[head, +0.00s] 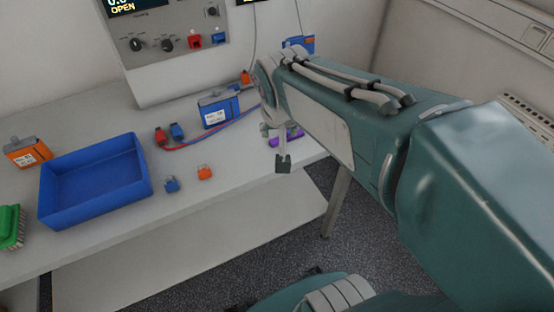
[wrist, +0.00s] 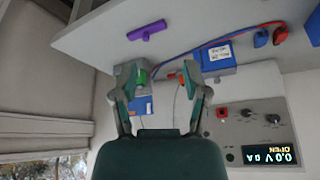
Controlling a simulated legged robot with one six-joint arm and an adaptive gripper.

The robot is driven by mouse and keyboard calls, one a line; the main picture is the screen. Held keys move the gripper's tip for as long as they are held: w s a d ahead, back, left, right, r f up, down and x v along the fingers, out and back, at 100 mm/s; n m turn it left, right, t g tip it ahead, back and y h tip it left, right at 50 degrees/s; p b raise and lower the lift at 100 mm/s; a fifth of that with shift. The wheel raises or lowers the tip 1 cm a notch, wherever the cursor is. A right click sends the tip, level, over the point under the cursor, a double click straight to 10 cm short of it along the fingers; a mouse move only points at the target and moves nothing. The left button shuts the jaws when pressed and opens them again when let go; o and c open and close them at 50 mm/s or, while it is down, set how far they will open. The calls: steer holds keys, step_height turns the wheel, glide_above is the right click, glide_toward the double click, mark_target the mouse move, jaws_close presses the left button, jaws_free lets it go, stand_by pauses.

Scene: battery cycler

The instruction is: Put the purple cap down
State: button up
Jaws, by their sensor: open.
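The purple cap (head: 291,137) lies on the grey bench near its right end, partly hidden behind my gripper in the head view. In the wrist view the purple cap (wrist: 147,30) shows whole, a short bar with a small raised stub, lying on the bench top. My gripper (head: 275,148) is beside the cap in the head view. In the wrist view my gripper (wrist: 160,80) has its fingers spread wide, with nothing held between them. The cap lies beyond the fingertips and appears apart from them.
A blue battery (head: 213,113) stands on the bench with red and blue leads near it. A blue tray (head: 96,205), an orange battery (head: 27,151), a small blue clip (head: 171,184) and an orange clip (head: 205,172) are to the left. The cycler panel (head: 175,35) stands behind.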

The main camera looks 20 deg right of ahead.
steer(key=s+a+n+t+y, duration=0.1)
steer(key=s+a+n, duration=0.3)
steer(key=s, duration=0.6)
steer(key=shift+s+a+r+y, duration=0.15)
steer(key=shift+a+r+y, duration=0.1)
steer(key=shift+r+y, duration=0.1)
